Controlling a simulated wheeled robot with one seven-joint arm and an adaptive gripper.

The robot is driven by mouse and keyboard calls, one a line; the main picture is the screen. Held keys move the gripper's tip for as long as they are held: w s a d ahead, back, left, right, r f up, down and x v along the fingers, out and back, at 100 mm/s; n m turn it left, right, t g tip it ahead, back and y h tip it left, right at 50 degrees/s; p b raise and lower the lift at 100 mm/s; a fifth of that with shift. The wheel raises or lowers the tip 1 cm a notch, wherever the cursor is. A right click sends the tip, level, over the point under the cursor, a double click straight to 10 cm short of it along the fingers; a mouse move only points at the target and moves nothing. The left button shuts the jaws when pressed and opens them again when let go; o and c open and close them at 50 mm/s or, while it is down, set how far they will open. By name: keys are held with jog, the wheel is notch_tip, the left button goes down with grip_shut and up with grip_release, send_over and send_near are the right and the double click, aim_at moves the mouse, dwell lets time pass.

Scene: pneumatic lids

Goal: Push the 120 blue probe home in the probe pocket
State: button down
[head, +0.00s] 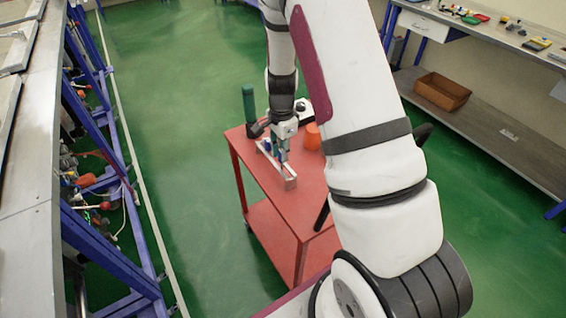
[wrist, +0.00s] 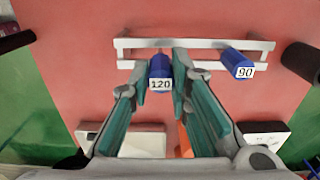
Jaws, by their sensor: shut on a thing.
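The blue probe labelled 120 (wrist: 160,70) is held between the teal fingertips of my gripper (wrist: 159,73), which are shut on it. Its far end overlaps the white two-rail rack (wrist: 205,43); whether it sits in a pocket and how deep cannot be told. A second blue probe labelled 90 (wrist: 236,60) leans across the near rail at the right of the rack. In the head view my gripper (head: 283,153) is low over the rack (head: 290,182) on the red cart. The probe is too small to make out there.
In the wrist view, white boxes (wrist: 264,137) lie near the bottom, and dark cylinders (wrist: 302,61) flank the rack.

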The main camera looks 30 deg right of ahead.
jog(key=shift+r+p, duration=0.65)
jog(key=shift+r, duration=1.7)
